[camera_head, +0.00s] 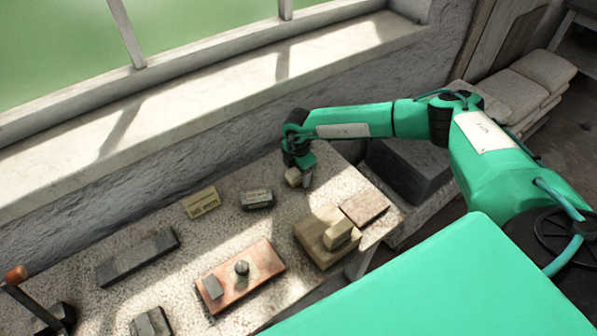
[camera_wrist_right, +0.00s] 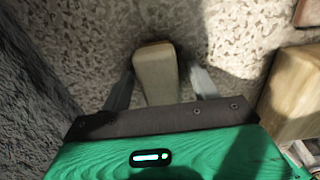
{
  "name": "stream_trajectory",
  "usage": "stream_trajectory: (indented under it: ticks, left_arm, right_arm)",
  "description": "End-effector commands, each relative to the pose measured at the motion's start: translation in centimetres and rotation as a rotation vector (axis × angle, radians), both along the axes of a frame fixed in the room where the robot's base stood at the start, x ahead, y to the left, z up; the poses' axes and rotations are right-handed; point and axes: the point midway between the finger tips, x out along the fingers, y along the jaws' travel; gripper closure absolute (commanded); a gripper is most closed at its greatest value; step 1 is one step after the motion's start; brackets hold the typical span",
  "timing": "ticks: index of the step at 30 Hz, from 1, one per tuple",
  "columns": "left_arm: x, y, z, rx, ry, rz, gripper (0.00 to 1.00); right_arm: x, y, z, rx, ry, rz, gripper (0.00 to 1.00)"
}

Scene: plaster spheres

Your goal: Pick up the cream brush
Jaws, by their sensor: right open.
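A cream block-like thing (camera_head: 292,178), which I take to be the cream brush, is at the far right end of the stone bench, by the wall. In the right wrist view the cream brush (camera_wrist_right: 155,75) lies between the two fingers, with a gap on each side. No bristles can be made out. My right gripper (camera_head: 301,179) is open, pointing down over it. In the right wrist view the fingers of my right gripper (camera_wrist_right: 162,83) stand on either side of the brush. My left gripper is not in view.
A tan labelled block (camera_head: 201,202) and a dark block (camera_head: 257,199) lie left of the gripper. A wooden block (camera_head: 318,240) with a smaller one on it and a brownish slab (camera_head: 365,207) lie nearer. A reddish board (camera_head: 232,288) lies in front. The rough wall (camera_head: 240,150) rises close behind.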

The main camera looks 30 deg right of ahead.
Motion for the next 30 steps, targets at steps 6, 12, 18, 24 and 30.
stream_trajectory:
  ticks: [6, 12, 18, 24, 30]
  left_arm:
    - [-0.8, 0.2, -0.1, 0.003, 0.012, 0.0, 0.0]
    - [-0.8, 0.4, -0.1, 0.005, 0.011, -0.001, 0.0]
    - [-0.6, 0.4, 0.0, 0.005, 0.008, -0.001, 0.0]
    - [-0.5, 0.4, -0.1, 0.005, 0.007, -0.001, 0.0]
    - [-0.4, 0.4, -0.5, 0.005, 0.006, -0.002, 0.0]
  right_arm:
    - [0.0, 0.0, -0.2, 0.0, -0.001, 0.0, 0.38]
    - [0.0, 0.0, -0.2, 0.0, -0.001, 0.0, 0.72]
    - [0.0, 0.0, -0.1, 0.0, -0.002, 0.0, 0.87]
    - [0.1, 0.0, 0.1, 0.001, -0.002, 0.0, 0.87]
    - [0.2, 0.0, 1.8, 0.003, -0.005, -0.001, 0.87]
